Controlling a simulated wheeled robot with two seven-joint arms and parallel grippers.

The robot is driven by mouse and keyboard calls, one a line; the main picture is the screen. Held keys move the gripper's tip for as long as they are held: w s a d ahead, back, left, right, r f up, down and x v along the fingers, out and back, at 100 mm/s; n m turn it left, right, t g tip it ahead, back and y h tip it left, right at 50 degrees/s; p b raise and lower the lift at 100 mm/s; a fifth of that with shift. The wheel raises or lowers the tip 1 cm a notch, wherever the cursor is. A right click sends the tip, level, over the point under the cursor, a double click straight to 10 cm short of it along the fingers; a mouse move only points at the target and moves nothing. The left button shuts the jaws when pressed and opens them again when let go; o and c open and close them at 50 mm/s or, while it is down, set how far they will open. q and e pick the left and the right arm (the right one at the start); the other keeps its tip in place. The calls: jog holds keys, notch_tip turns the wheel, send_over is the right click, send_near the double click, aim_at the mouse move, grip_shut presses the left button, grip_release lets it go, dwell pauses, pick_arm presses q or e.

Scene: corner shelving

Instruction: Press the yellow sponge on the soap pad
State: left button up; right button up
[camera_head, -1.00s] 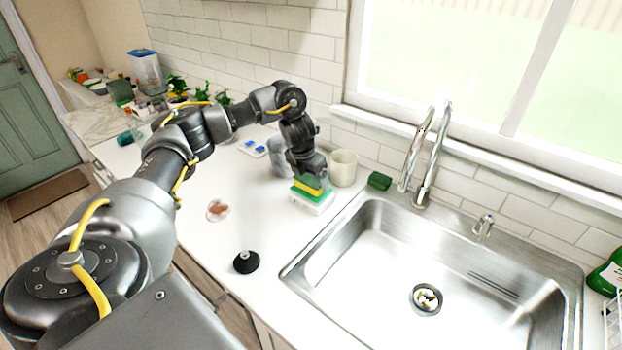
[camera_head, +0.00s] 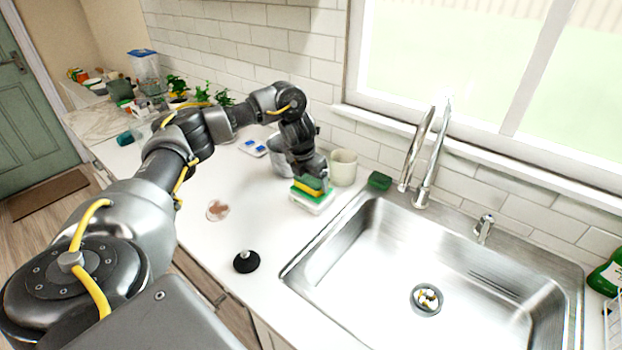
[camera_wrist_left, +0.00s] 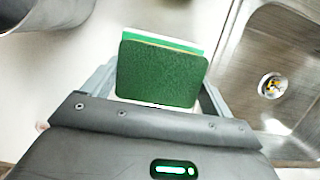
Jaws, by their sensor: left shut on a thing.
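The yellow sponge (camera_head: 308,189) has a dark green top layer. The green face of the sponge (camera_wrist_left: 160,75) fills the middle of the left wrist view, between the fingers. My left gripper (camera_head: 311,180) is shut on it, pointing down. The white soap pad (camera_head: 312,206) is directly under the sponge on the counter. A strip of lighter green and a white edge of the pad (camera_wrist_left: 165,33) show beyond the sponge in the wrist view. The sponge looks to be on or very close to the pad; contact is hidden. My right gripper is not in view.
A beige cup (camera_head: 343,168) stands just right of my left gripper, and a grey container (camera_head: 280,155) is behind it. A dark green sponge (camera_head: 379,181) lies by the sink (camera_head: 400,250). A black stopper (camera_head: 246,262) and small dish (camera_head: 217,210) are on the counter.

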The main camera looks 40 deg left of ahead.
aim_at(311, 178)
pick_arm(q)
jog(key=shift+f+b, duration=0.5)
jog(key=shift+f, duration=0.5)
dwell(0.6)
dwell(1.5)
notch_tip(311, 178, up, 7)
jog(key=p, duration=0.6)
jog(key=shift+p, duration=0.4)
dwell(0.6)
